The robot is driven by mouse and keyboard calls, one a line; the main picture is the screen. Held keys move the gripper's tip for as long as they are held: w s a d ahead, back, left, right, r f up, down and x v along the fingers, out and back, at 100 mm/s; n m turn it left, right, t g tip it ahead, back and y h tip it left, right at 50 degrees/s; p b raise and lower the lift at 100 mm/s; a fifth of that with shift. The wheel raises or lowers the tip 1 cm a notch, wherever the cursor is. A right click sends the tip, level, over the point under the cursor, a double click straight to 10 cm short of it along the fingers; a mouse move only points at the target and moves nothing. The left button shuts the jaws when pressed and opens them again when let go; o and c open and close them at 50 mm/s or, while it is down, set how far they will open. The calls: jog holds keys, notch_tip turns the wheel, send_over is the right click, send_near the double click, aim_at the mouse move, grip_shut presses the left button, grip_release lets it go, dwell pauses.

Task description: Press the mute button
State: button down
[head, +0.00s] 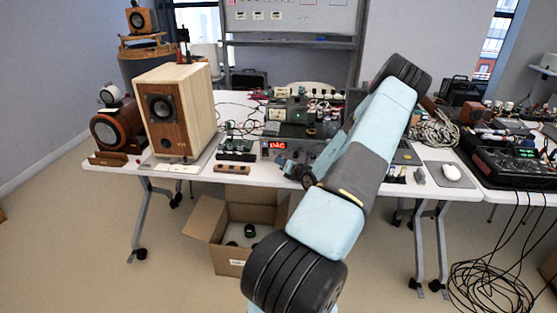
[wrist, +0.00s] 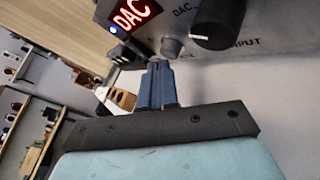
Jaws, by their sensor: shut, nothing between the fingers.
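The grey front panel of the DAC unit (wrist: 262,20) shows in the wrist view, with a red lit "DAC" display (wrist: 133,13) and a blue light beside it. A small round grey button (wrist: 171,47) is below and right of the display; a partly hidden label near it may read "MUTE". A large black knob (wrist: 217,22) is to its right. My gripper (wrist: 158,64) is shut and empty, its tips just below and left of the small button in the picture; I cannot tell whether they touch it. In the head view the red display (head: 278,145) shows left of my arm.
A wooden speaker (head: 175,110) stands on the white table (head: 232,178) left of the DAC unit. A small wooden block (head: 232,169) lies in front. An open cardboard box (head: 230,262) is on the floor.

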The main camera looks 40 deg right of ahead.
jog(key=shift+s+a, duration=0.95)
jog(key=shift+a, duration=0.15)
jog(key=shift+s+a, duration=0.9)
jog(key=shift+a, duration=0.2)
jog(key=shift+w+a+r, duration=0.15)
jog(key=shift+a+r, duration=0.05)
jog(key=w+a+r+n+g+y, duration=0.2)
jog(key=w+a+r+n+y, duration=0.2)
jog(key=a+r+n+y, duration=0.6)
jog(key=s+a+r+n+g, duration=0.1)
jog(key=a+r+n+g, duration=0.3)
jog(key=a, duration=0.3)
jog(key=s+a+r+n+g+y, duration=0.1)
jog(key=s+a+r+n, duration=0.15)
jog(key=a+n, duration=0.3)
jog(key=a+r+n+g, duration=0.3)
jog(key=a+r+n, duration=0.1)
jog(key=a, duration=0.3)
jog(key=s+a+r+n+g+h, duration=0.4)
jog(key=s+a+r+n, duration=0.4)
jog(key=s+a+n, duration=0.25)
jog(key=s+d+r+n+t+h, duration=0.1)
jog(key=s+r+n+t+h, duration=0.2)
jog(key=s+r+n, duration=0.6)
jog(key=s+n+h, duration=0.1)
jog(key=s+h, duration=0.1)
jog(key=s, duration=0.2)
jog(key=shift+d+r+h, duration=0.25)
jog(key=shift+h, duration=0.15)
